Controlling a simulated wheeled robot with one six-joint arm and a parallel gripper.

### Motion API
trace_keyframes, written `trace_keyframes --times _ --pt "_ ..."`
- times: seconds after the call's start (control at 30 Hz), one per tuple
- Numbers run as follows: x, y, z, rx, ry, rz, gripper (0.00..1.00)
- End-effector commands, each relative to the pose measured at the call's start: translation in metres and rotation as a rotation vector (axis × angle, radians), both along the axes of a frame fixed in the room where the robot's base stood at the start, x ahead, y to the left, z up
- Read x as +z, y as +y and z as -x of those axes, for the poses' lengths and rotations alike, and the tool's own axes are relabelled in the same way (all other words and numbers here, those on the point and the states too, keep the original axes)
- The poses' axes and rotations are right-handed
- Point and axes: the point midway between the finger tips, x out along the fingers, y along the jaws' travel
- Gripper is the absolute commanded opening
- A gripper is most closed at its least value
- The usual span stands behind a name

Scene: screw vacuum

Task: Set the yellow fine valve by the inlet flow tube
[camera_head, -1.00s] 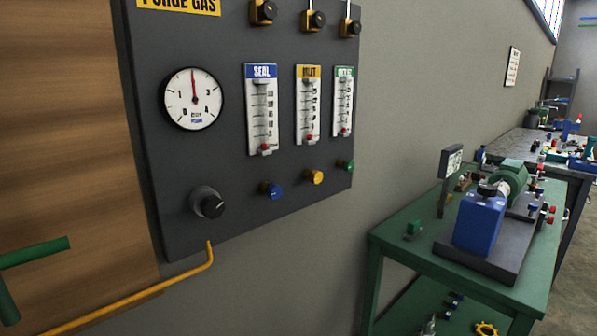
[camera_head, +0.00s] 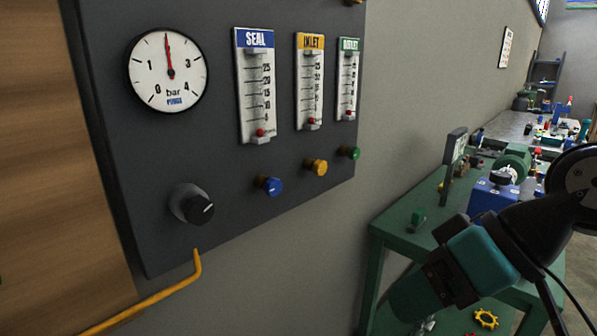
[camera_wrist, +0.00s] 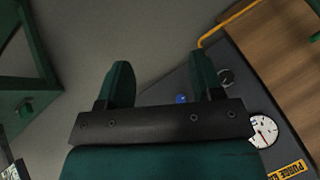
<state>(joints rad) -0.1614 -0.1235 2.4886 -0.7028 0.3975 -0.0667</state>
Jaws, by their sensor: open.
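The yellow fine valve (camera_head: 317,167) is a small round knob low on the dark panel, below the INLET flow tube (camera_head: 310,85). The tube's red float (camera_head: 311,121) sits at the bottom of its scale. In the wrist view, my gripper (camera_wrist: 160,62) has its two green fingers spread apart with nothing between them. The blue knob (camera_wrist: 181,99) and the black knob (camera_wrist: 226,76) show beyond the fingers; the yellow valve cannot be made out there. In the head view, my arm is at the lower right, apart from the panel.
The blue knob (camera_head: 268,186) and green knob (camera_head: 350,153) flank the yellow valve closely. A black knob (camera_head: 192,205) and a pressure gauge (camera_head: 167,69) are further left. A green bench (camera_head: 400,215) with equipment stands at the right. The space before the panel looks clear.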

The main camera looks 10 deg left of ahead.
Motion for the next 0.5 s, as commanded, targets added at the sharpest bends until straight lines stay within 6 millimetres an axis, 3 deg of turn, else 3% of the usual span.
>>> trace_keyframes --times 0.03,0.13,0.3,0.4,0.5 --pt "-0.011 0.011 -0.027 -0.030 -0.033 -0.112 0.60" --pt "-0.004 0.025 -0.080 -0.114 -0.129 -0.351 0.60" --pt "0.010 0.011 -0.154 -0.316 -0.262 -0.668 0.60" --pt "0.016 -0.003 -0.179 -0.407 -0.309 -0.772 0.60" --pt "0.020 -0.010 -0.192 -0.453 -0.330 -0.821 0.60"
